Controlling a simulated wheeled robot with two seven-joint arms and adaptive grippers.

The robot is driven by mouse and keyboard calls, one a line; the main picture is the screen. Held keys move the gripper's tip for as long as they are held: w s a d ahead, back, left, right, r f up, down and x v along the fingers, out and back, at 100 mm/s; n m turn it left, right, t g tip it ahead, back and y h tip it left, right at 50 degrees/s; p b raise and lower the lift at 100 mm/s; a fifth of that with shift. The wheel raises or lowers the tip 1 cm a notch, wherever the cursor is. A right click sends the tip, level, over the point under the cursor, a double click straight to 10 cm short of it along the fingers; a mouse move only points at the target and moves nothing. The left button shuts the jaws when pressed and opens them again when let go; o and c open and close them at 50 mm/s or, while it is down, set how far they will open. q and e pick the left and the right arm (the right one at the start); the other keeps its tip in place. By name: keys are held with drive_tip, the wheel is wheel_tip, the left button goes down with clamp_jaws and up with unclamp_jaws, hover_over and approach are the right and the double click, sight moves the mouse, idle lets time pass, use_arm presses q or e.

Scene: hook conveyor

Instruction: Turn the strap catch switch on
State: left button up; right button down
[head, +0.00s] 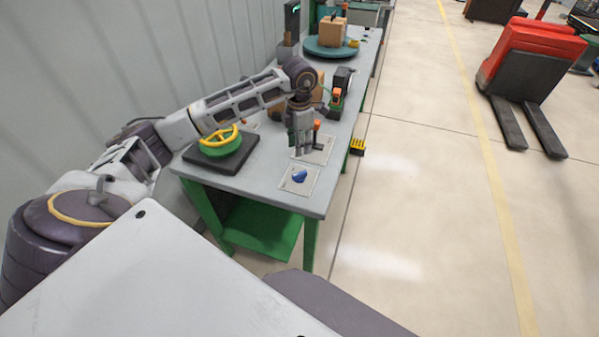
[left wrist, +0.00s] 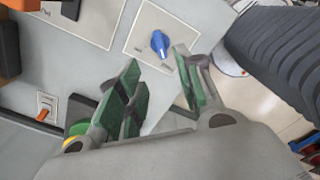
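No readable label shows which control is the strap catch switch. A blue rotary knob (head: 299,176) sits on a pale plate near the table's front corner. It also shows in the left wrist view (left wrist: 160,43), just beyond my fingers. A small orange switch (left wrist: 43,114) on a pale plate shows at the left of the wrist view. An orange-tipped lever (head: 317,124) stands on another plate beside my gripper. My left gripper (head: 301,150) hangs above the table, behind the blue knob. Its green-padded fingers (left wrist: 160,92) are apart with nothing between them. My right gripper is out of view.
Farther back a cardboard box (head: 333,30) stands on a round turntable. The floor to the right is clear up to a red pallet truck (head: 535,55).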

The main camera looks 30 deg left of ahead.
sight(299, 173)
use_arm(q)
drive_tip(key=shift+f+p, duration=1.05)
drive_tip(key=shift+f, duration=5.7)
clamp_jaws()
